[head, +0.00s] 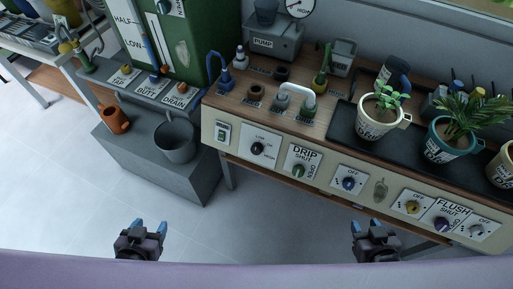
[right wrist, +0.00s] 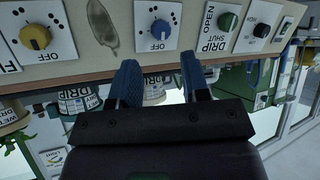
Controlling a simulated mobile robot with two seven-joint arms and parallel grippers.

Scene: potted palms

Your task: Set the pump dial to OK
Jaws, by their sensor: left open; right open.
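A black knob (head: 257,148) sits on a white plate with small labels on the bench's front panel, left of the green DRIP knob (head: 298,170). The black knob also shows at upper right in the right wrist view (right wrist: 262,30). My left gripper (head: 150,226) and right gripper (head: 366,225) are open and empty, in front of the bench and apart from the panel.
The panel also holds a blue knob (head: 348,183), a yellow knob (head: 412,206) and a purple FLUSH knob (head: 441,224). Potted plants (head: 375,128) stand on the bench's right side. A grey step with a bucket (head: 176,140) is at left. The floor between is clear.

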